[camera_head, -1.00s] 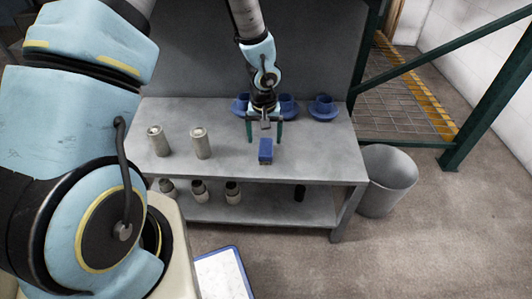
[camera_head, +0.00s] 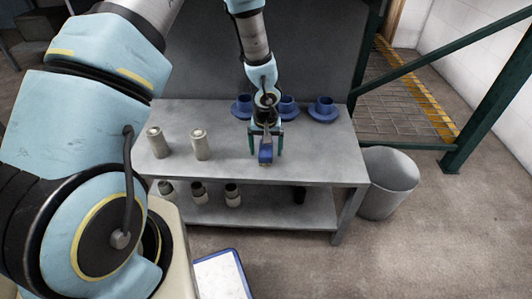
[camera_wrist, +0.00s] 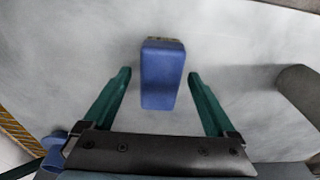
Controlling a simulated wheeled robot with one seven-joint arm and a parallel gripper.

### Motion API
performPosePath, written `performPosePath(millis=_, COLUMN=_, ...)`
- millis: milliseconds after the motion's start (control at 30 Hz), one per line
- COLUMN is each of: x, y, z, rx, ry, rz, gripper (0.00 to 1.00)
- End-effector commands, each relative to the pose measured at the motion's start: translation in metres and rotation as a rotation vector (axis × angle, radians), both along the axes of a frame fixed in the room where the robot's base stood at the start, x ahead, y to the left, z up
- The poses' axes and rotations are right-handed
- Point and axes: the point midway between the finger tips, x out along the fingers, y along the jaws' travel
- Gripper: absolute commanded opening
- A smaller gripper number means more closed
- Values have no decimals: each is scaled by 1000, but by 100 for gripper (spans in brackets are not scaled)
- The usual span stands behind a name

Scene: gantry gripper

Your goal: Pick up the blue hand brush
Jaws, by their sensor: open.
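The blue hand brush (camera_head: 265,154) is a small blue block near the front edge of the grey table's top. In the wrist view the brush (camera_wrist: 162,75) shows its blue back, with a strip of tan bristles at its far end. My gripper (camera_head: 266,152) is open, with one green finger on each side of the brush. In the wrist view the open fingers (camera_wrist: 160,74) have clear gaps to the brush on both sides. I cannot tell how far the fingertips are above the tabletop.
Blue cups on saucers (camera_head: 323,109) stand at the table's back, behind my gripper. Two metal cans (camera_head: 200,144) stand to the left on the grey table (camera_head: 320,160). Several jars (camera_head: 232,195) sit on the lower shelf. A grey bin (camera_head: 388,183) stands at the right.

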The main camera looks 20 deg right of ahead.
Motion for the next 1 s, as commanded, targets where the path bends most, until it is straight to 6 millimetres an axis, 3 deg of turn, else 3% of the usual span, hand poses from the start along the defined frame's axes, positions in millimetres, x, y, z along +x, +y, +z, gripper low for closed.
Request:
performPosePath(millis=567, x=0, y=0, z=-3, rx=0, ry=0, rz=0, gripper=91)
performPosePath(millis=1000, x=0, y=0, z=-4, rx=0, ry=0, rz=0, gripper=44)
